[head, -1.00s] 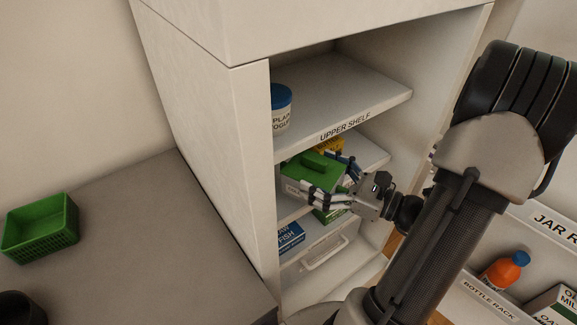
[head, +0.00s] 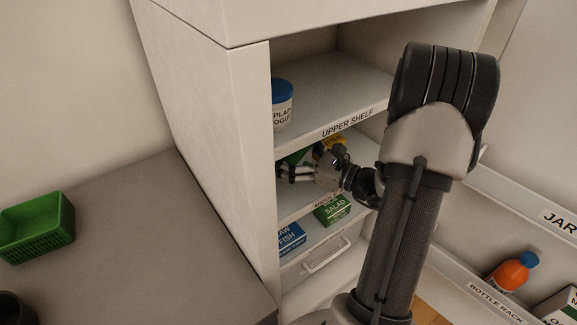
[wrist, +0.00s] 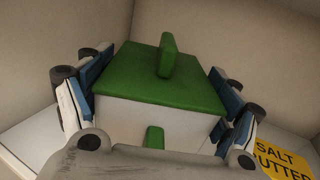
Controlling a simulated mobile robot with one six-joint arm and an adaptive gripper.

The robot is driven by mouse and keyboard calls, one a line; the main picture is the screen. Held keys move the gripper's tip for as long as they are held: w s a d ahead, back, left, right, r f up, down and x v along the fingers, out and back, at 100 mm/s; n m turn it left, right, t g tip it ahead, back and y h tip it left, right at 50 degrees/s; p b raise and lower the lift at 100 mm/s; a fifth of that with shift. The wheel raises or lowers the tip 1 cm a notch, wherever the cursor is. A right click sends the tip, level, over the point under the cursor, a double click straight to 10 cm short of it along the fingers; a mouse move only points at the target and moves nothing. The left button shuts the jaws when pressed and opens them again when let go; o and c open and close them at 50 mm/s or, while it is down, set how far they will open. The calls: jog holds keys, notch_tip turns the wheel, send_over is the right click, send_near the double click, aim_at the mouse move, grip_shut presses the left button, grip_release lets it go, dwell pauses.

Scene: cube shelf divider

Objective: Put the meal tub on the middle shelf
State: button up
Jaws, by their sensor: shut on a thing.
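The meal tub is a white box with a green lid and a raised green grip; in the wrist view the meal tub (wrist: 165,85) sits between both fingers. My gripper (wrist: 160,100) is shut on its sides. In the head view my gripper (head: 298,172) reaches into the middle compartment, below the upper shelf, and only a little of the green lid shows. The middle shelf (head: 300,203) has a label on its front edge, partly hidden by my arm. I cannot tell whether the tub touches the shelf.
A yellow salt butter pack (wrist: 283,158) stands close on the right of the tub. A yogurt tub (head: 283,105) is on the upper shelf (head: 345,95). Below are a salad box (head: 332,209) and a raw fish box (head: 290,239). The cabinet's left wall (head: 222,150) is close to my gripper.

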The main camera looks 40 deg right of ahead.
jog(key=shift+w+f+b, duration=0.2)
jog(key=shift+f+b, duration=0.7)
jog(key=shift+f, duration=1.25)
jog(key=shift+f, duration=0.15)
jog(key=o, duration=1.3)
jog(key=shift+r, duration=0.2)
jog(key=p+v, duration=0.2)
jog(key=v, duration=1)
jog(key=shift+f, duration=0.1)
